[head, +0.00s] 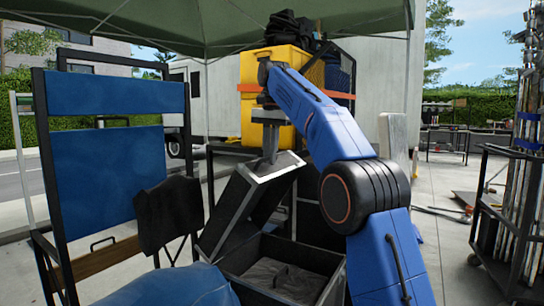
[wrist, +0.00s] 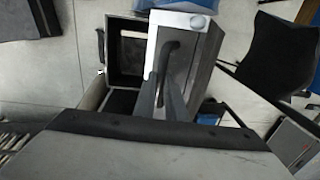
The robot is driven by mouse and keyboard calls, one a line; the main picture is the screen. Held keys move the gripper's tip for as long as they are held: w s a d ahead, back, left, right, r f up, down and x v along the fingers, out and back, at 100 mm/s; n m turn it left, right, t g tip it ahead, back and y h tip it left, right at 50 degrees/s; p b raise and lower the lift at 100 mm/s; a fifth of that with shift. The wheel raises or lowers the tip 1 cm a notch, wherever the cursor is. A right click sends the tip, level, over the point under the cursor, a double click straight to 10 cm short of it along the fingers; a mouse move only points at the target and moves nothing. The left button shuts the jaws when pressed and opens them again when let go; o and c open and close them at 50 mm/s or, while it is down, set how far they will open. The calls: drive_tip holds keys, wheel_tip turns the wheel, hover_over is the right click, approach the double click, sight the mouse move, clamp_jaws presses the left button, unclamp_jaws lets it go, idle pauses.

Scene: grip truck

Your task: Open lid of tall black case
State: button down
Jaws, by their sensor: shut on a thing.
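The tall black case (head: 232,262) stands low in the middle of the head view, with grey padding inside. Its lid (head: 229,212) is raised and tilted up to the left, with a bright metal rim along its top edge. My gripper (head: 270,156) reaches down from above and is shut on the lid at its upper edge. In the wrist view the fingers (wrist: 165,84) meet the lid (wrist: 203,58) by a dark curved handle (wrist: 170,47). The exact contact is partly hidden.
A blue folding chair (head: 105,185) stands close on the left, with a black cloth piece (head: 170,213) beside the lid. A yellow case (head: 252,120) is stacked behind my gripper. A cart with poles (head: 505,215) stands at the right, with open pavement before it.

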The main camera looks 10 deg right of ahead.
drive_tip(key=shift+w+a+f, duration=0.1)
drive_tip(key=shift+w+f, duration=0.05)
drive_tip(key=shift+f, duration=0.15)
drive_tip(key=c, duration=1.8)
unclamp_jaws()
drive_tip(key=shift+r, duration=0.1)
